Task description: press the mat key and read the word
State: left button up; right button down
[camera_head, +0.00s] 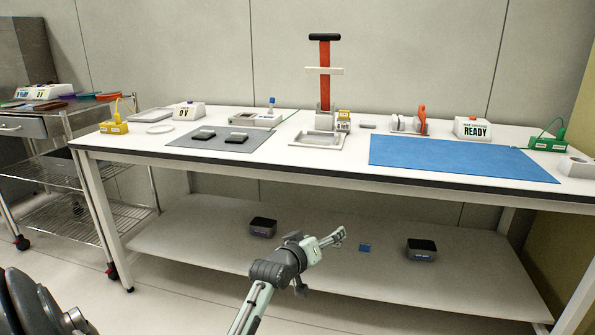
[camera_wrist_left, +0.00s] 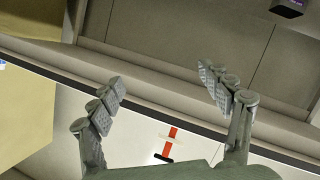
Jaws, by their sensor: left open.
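My left gripper (camera_head: 338,238) is in front of the table, below the tabletop level in the picture and well away from the box. Its two fingers are spread and empty in the left wrist view (camera_wrist_left: 162,80). The box cannot be made out in that view. My right gripper is not in view.
The white tabletop (camera_head: 330,168) has a dark front edge. A red post (camera_head: 324,75) stands behind a metal tray (camera_head: 312,140). A green box (camera_head: 548,144) is right of the READY box, an orange-handled tool (camera_head: 422,118) left. The blue mat is bare.

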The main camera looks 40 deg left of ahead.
pick_arm(q)
jog(key=s+d+f+m+g+h, duration=0.1)
jog(key=s+d+f+m+g, duration=0.25)
jog(key=s+f, duration=0.25)
jog(key=s+d+f+m+g, duration=0.2)
jog(key=s+d+f, duration=0.2)
jog(key=s+f, duration=0.25)
jog(key=s+d+f+m+g, duration=0.2)
jog(key=s+f, duration=0.2)
jog(key=s, duration=0.5)
jog(key=s+d+f+m+g, duration=0.2)
jog(key=s+d+f+g, duration=0.1)
jog(key=s, duration=0.6)
jog(key=shift+s+f+g, duration=0.35)
jog(key=shift+f, duration=0.15)
jog(key=shift+c, duration=0.5)
